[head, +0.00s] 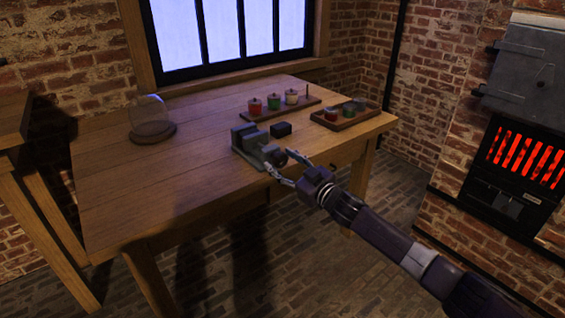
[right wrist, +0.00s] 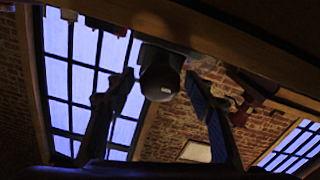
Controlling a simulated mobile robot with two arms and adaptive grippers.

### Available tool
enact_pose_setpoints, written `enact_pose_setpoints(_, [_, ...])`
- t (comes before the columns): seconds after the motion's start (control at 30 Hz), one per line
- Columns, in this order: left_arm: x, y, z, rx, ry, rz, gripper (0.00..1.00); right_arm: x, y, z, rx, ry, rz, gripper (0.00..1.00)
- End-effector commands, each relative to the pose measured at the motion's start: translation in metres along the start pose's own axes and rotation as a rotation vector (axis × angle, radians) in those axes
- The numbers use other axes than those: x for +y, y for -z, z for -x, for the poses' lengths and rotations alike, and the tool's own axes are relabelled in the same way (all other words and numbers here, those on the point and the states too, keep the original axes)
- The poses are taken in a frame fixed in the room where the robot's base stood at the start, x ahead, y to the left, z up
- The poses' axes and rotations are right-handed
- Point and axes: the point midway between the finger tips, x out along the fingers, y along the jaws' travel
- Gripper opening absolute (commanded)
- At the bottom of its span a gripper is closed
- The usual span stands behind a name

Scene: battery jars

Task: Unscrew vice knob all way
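The grey vice (head: 246,142) stands at the front edge of the wooden table. Its dark round knob (head: 280,157) faces out past that edge. My right gripper (head: 281,164) reaches in from the lower right, with its fingers spread around the knob's end. In the right wrist view the round knob (right wrist: 161,76) sits between the two fingers (right wrist: 160,95) near their tips. Gaps show on both sides, so the gripper looks open and not clamped on it. My left gripper is in neither view.
A small dark block (head: 281,129) lies behind the vice. A rack with several coloured jars (head: 274,102) and a tray with jars (head: 345,113) stand further back. A glass dome (head: 151,118) is at the left. The table's left front is clear. A glowing furnace (head: 525,160) is at the right.

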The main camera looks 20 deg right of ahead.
Motion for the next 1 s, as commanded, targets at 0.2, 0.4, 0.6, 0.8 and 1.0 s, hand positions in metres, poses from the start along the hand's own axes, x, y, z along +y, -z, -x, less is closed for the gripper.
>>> enact_pose_setpoints(0.2, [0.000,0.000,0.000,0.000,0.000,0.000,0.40,0.000,0.000,0.000,0.000,0.000,0.000,0.23])
enact_pose_setpoints(0.4, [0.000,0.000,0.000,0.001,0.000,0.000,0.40,0.000,0.000,0.000,0.000,0.000,0.001,0.10])
enact_pose_setpoints(0.6, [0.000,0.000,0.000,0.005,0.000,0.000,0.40,0.000,0.000,0.000,0.000,0.000,0.032,0.10])
enact_pose_setpoints(0.8, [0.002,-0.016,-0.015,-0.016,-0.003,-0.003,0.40,0.000,0.001,0.000,0.000,0.000,0.131,0.10])
enact_pose_setpoints(1.0, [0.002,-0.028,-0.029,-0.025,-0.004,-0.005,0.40,0.000,0.001,0.000,0.000,0.001,0.298,0.10])
